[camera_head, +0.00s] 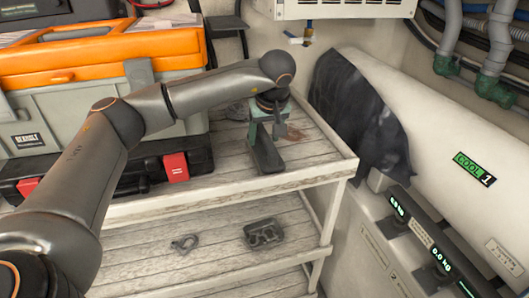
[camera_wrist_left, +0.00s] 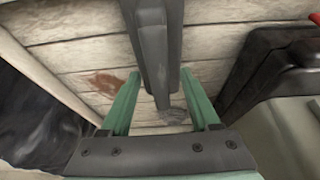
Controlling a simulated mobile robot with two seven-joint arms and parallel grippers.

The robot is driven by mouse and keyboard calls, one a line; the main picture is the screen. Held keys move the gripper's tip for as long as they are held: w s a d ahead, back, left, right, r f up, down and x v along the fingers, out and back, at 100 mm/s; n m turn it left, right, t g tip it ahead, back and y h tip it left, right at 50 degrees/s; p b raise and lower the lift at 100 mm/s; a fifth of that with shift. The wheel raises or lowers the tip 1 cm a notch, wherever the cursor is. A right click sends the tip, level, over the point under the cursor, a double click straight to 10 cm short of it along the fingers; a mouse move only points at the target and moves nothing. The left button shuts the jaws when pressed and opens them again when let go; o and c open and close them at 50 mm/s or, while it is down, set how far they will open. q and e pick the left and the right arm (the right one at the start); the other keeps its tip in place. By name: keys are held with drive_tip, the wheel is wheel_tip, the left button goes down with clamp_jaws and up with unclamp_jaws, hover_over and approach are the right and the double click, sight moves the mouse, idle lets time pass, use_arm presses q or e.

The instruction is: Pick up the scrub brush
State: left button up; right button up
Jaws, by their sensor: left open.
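A long dark grey object, which I take to be the scrub brush (camera_head: 265,156), lies on the top slatted shelf (camera_head: 225,185). Its bristles cannot be made out. My left gripper (camera_head: 267,132) is over its far end, pointing down, with green fingers. In the left wrist view the brush (camera_wrist_left: 157,35) runs from the top edge down between the two spread fingers of the gripper (camera_wrist_left: 158,80). A gap shows on each side of it, and I see no grip on it. My right gripper is not in view.
A black case (camera_head: 160,165) and an orange-lidded grey toolbox (camera_head: 100,60) stand left of the brush. A dark cloth (camera_head: 355,110) hangs at the right. A white unit (camera_head: 340,8) is above. Small metal parts (camera_head: 264,233) lie on the lower shelf.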

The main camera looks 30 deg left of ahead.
use_arm(q)
drive_tip(key=shift+f, duration=0.1)
clamp_jaws()
idle(0.5)
idle(0.9)
